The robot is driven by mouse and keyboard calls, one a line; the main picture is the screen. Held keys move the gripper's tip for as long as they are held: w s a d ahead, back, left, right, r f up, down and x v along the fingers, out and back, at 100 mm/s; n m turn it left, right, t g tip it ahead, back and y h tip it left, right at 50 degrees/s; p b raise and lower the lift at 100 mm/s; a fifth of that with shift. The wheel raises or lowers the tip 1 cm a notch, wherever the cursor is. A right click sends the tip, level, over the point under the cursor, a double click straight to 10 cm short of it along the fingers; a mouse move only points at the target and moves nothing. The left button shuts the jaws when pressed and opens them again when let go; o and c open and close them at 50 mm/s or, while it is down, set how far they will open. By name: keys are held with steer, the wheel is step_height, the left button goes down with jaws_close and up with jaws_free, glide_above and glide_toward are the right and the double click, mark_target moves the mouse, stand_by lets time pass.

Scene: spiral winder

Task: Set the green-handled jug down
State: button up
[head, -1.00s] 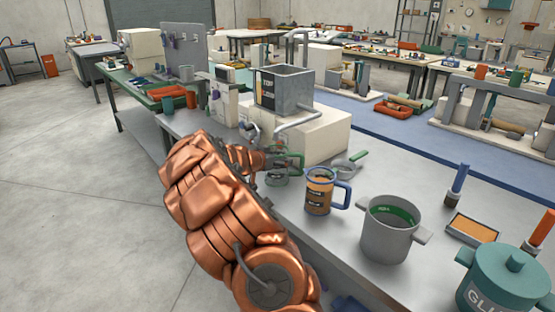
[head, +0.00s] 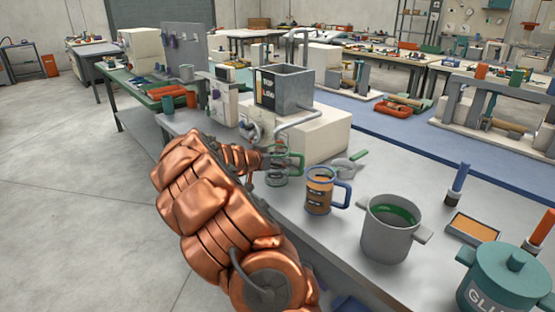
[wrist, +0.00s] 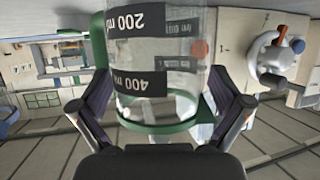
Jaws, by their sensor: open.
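The green-handled jug (head: 277,168) is clear with a green rim and a green handle on its right. It stands upright on the grey bench, beside the white machine block. In the wrist view the jug (wrist: 160,60) fills the middle, upside down in the picture, with black 200 ml and 400 ml labels. My gripper (wrist: 165,98) is open, with one finger on each side of the jug and gaps between fingers and glass. In the head view my gripper (head: 254,162) is at the jug's left side, partly hidden by my copper arm.
A blue-handled jug (head: 320,191) stands close to the right, with a grey pot (head: 389,232) beyond it. A strainer with a green handle (head: 347,166) lies behind. A metal hopper (head: 284,92) sits on the white block (head: 325,138). A teal glue pot (head: 502,282) is far right.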

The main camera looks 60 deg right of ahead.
steer(key=b+v, duration=0.1)
steer(key=v, duration=0.9)
steer(key=shift+a+b, duration=0.2)
steer(key=shift+b, duration=0.1)
steer(key=shift+r, duration=0.15)
